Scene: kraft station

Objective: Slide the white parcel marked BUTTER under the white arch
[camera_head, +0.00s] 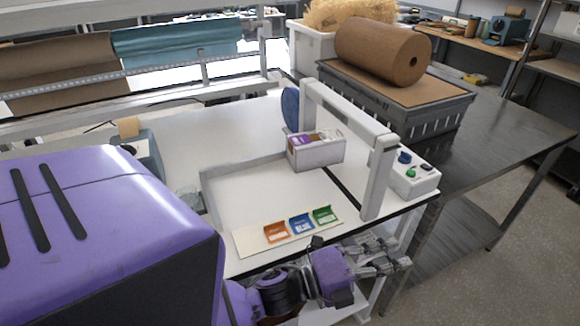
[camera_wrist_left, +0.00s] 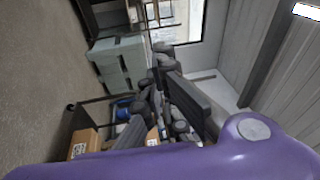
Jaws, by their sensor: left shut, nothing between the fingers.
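A white parcel (camera_head: 318,155) with a purple and brown label on top sits on the white table, just left of the arch's opening; its lettering is too small to read. The white arch (camera_head: 347,112) stands across the right part of the table, one post at the back and one near the front. My left gripper (camera_head: 398,254) is shut and empty, low beyond the table's front edge, apart from the parcel and the arch. Its fingers also show in the left wrist view (camera_wrist_left: 165,100), where neither parcel nor arch can be made out. My right gripper is out of view.
Orange (camera_head: 277,232), blue (camera_head: 301,223) and green (camera_head: 324,215) cards lie on a pale strip at the table's front. A button box (camera_head: 413,180) sits right of the arch. A brown paper roll (camera_head: 382,50) lies on a grey crate (camera_head: 440,112) behind.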

